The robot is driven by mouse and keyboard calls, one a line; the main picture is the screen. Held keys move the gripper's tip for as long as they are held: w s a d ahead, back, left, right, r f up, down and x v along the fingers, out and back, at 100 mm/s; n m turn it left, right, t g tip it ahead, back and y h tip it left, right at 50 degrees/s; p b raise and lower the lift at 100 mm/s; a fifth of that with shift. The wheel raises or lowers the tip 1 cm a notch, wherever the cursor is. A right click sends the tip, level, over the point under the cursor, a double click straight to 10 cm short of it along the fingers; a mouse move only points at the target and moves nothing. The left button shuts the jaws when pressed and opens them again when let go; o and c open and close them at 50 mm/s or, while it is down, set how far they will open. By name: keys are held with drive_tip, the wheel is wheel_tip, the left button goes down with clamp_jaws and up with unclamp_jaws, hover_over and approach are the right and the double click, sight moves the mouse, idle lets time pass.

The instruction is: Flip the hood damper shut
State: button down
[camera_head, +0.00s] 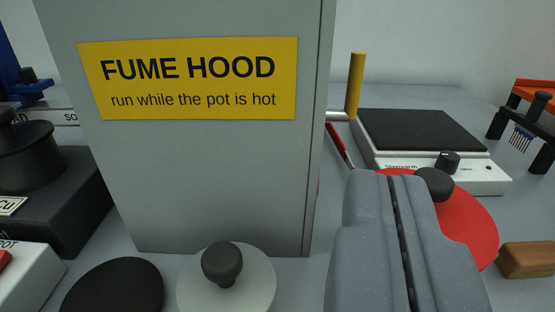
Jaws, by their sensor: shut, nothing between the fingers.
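The grey fume hood (215,180) stands upright at left centre, with a yellow "FUME HOOD" label on its front. A yellow upright handle (355,85) shows just off the hood's right side, on a short pale metal rod; it looks like the damper lever. A red bar (339,143) slants below the rod. The damper plate itself cannot be made out. My gripper (393,178) is shut and empty. It is at lower right, in front of the hood's right edge and below the yellow handle, apart from the handle in the picture.
A white scale (485,175) with a dark plate stands right of the handle. A red disc (465,225) with a black knob lies partly behind my gripper. A grey lid (240,290) and black disc (115,290) lie before the hood. A wooden block (525,260) is at right.

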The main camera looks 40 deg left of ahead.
sight(355, 72)
drive_tip(key=shift+s+a+f, duration=0.1)
drive_tip(key=shift+a+f, duration=0.05)
drive_tip(key=shift+f, duration=0.15)
drive_tip(key=b+x, duration=0.3)
drive_tip(key=x, duration=1)
drive_tip(key=shift+w+a, duration=0.15)
drive_tip(key=shift+w, duration=0.1)
drive_tip(key=shift+w+a, duration=0.1)
drive_tip(key=shift+w, duration=0.15)
drive_tip(key=shift+r, duration=0.1)
drive_tip(key=shift+w+a+r+p, duration=0.1)
drive_tip(key=shift+w+r+p, duration=0.15)
drive_tip(key=shift+p, duration=0.45)
